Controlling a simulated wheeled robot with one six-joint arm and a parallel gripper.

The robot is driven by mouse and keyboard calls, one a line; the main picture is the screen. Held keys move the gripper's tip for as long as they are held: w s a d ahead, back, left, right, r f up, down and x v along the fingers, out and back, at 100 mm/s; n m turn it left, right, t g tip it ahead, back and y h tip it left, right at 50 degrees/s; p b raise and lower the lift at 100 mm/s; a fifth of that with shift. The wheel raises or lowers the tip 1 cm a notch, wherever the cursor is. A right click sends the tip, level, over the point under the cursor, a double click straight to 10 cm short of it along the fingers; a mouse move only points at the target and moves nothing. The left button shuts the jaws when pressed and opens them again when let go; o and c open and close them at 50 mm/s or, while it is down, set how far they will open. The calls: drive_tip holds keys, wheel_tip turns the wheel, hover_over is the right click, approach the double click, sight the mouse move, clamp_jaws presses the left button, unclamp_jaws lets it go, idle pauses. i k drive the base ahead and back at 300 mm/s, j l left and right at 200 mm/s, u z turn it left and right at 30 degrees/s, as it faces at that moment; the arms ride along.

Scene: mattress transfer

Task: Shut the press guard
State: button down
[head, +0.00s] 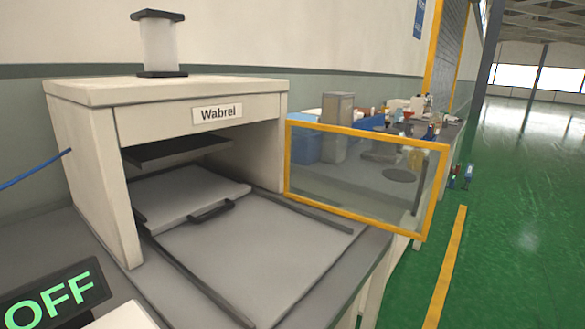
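The press (80,150) is a cream box labelled "Wabrel" on a grey bench. Its front is open, and a dark upper plate (175,150) shows inside. The press guard (365,125) is a clear panel with an orange-yellow frame. It stands swung out to the right from the press's right front edge, so it is open. A light grey slab (185,195) with a dark handle (212,211) lies under the upper plate, partly inside the opening. My gripper is not in view.
A flat tray with dark rails (270,255) extends in front of the press. A sign reading "OFF" (50,300) is at lower left. Boxes and bottles (425,105) crowd the bench behind the guard. Green floor (510,200) is open at right.

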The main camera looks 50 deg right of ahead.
sight(422, 236)
drive_tip(key=l+u, duration=0.15)
drive_tip(key=l, duration=0.35)
drive_tip(key=k+l+u, duration=0.15)
drive_tip(key=l, duration=0.35)
drive_tip(key=l+u, duration=0.1)
drive_tip(key=l, duration=0.45)
drive_tip(key=k+l+u, duration=0.15)
drive_tip(key=l, duration=0.3)
drive_tip(key=k+l+u, duration=0.15)
drive_tip(key=l, duration=0.35)
drive_tip(key=k+l, duration=0.1)
drive_tip(key=l, duration=0.35)
drive_tip(key=k+l, duration=0.1)
drive_tip(key=l, duration=0.35)
drive_tip(key=k+l, duration=0.1)
drive_tip(key=l, duration=0.35)
drive_tip(key=k, duration=0.6)
